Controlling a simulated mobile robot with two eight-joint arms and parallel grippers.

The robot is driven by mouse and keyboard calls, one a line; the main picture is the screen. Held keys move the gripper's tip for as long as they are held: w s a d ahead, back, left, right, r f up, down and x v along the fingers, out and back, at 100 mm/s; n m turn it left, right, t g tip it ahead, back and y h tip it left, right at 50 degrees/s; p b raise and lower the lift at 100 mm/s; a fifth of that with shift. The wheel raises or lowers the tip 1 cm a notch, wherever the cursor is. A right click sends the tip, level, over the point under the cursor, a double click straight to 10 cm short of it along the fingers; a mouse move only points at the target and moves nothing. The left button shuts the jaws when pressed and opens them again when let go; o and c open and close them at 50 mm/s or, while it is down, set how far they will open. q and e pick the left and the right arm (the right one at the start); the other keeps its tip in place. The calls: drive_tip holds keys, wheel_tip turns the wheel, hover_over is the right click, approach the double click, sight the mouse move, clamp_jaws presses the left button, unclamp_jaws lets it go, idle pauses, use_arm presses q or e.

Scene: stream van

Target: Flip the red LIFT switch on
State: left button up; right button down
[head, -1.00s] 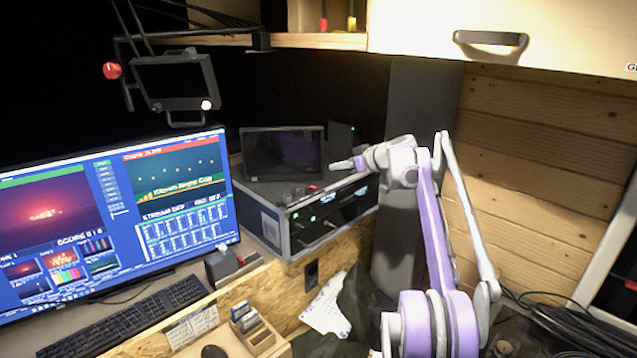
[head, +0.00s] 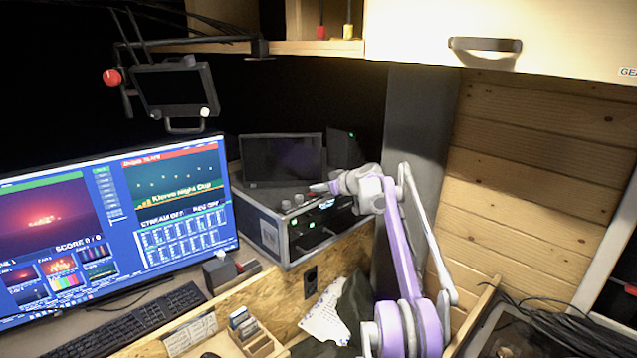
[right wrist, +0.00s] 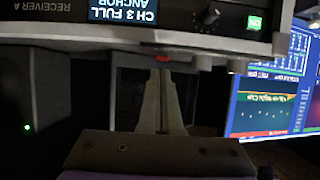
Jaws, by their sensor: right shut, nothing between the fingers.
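My right gripper (head: 318,187) is shut and empty, its fingertips over the top front of the equipment case (head: 270,228). In the right wrist view the shut fingers (right wrist: 162,100) point at a small red part (right wrist: 162,58) on the case edge. This may be the red LIFT switch, but I can read no LIFT label or on/off position. I cannot tell whether the fingertips touch it. In the head view the gripper seems to hide that spot. My left gripper is not in view.
Grey knobs (head: 298,200) stand on the case beside my fingertips. A dark screen (head: 284,160) stands behind. The big monitor (head: 120,215) is to the left, with a small box bearing a red button (head: 240,265) at its right. A cabinet (head: 480,25) hangs above.

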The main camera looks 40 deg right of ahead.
drive_tip(key=shift+w+f, duration=0.25)
drive_tip(key=shift+w, duration=0.05)
drive_tip(key=shift+s+f, duration=0.1)
drive_tip(key=shift+s, duration=0.05)
drive_tip(key=shift+s+f+t+b, duration=0.2)
drive_tip(key=shift+f+t+b, duration=0.1)
drive_tip(key=shift+f+t, duration=0.3)
drive_tip(key=shift+r, duration=0.3)
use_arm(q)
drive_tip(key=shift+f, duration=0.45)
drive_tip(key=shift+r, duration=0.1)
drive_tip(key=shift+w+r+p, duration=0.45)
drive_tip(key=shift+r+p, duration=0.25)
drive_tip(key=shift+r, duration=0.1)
use_arm(e)
drive_tip(key=shift+w+r, duration=0.15)
drive_tip(key=shift+r, duration=0.6)
